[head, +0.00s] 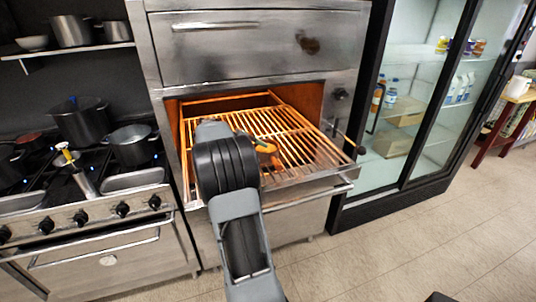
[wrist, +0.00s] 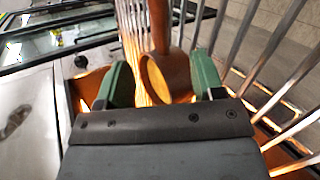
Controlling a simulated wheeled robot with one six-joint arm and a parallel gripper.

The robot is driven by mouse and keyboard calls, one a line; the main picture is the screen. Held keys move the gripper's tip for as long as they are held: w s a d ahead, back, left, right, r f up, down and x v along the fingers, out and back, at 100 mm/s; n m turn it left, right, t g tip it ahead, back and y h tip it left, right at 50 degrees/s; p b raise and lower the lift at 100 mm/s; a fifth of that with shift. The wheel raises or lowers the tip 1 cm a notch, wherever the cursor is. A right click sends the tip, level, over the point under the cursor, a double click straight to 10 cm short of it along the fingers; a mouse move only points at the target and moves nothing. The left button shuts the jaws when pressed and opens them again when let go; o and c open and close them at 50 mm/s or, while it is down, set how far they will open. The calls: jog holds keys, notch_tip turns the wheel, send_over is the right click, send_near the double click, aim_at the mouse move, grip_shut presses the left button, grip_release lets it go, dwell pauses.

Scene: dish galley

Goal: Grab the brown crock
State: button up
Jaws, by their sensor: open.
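The brown crock (wrist: 178,72) lies between the two green fingers of my gripper (wrist: 160,75) in the wrist view. A round orange-tan face shows on its left, and a brown handle-like part rises from it toward the top of the picture. My gripper is open, with one finger on each side of the crock; I cannot tell whether either finger touches it. In the head view a small orange-brown part of the crock (head: 266,147) shows on the oven rack just right of my arm. My arm hides most of it.
The lit oven's slatted metal rack (head: 310,158) extends out through the opening, with the oven walls close around it. A steel drawer front (head: 240,48) is above. A stove with several pots (head: 80,122) stands left, and a glass-door fridge (head: 415,95) right.

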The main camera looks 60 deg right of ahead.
aim_at(271, 157)
jog(key=shift+p+x, duration=0.7)
jog(key=shift+x, duration=1.85)
jog(key=shift+r, duration=0.15)
jog(key=shift+c, duration=0.3)
grip_shut()
